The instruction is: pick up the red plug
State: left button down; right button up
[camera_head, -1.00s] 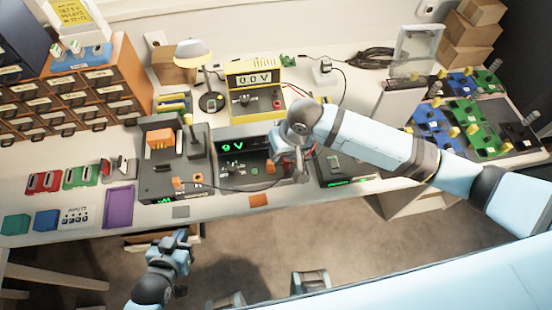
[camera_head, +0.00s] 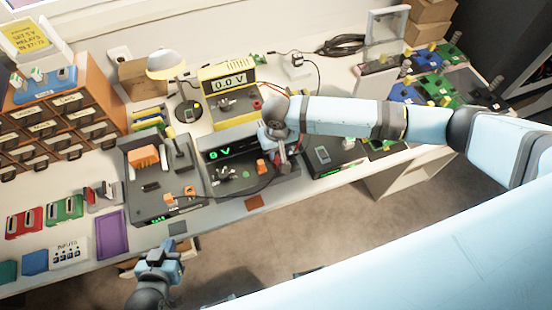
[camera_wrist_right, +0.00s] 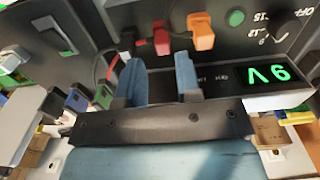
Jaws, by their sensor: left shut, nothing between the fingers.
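The red plug (camera_wrist_right: 160,38) sits in the front panel of the black 9 V unit (camera_head: 214,170), between a black plug (camera_wrist_right: 127,42) and an orange plug (camera_wrist_right: 201,31). My right gripper (camera_wrist_right: 160,72) is open, its two blue fingers apart and pointing at the panel, with the red plug just beyond the gap between them. In the head view my right gripper (camera_head: 281,158) is at the right end of the unit and largely hides the red plug. My left gripper (camera_head: 160,254) is shut and empty, in front of the bench edge.
A yellow 0.0 V meter (camera_head: 228,86) and a lamp (camera_head: 165,65) stand behind the unit. A black box with an orange block (camera_head: 144,158) is at its left. A dark cable runs across the unit's front. Circuit boards (camera_head: 436,90) lie at the right.

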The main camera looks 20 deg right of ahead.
aim_at(276, 157)
jog(key=f, duration=0.5)
jog(key=shift+w+a+f+p, duration=0.1)
jog(key=shift+w+f+p, duration=0.15)
jog(key=shift+f+p, duration=0.05)
jog(key=shift+c, duration=0.2)
grip_shut()
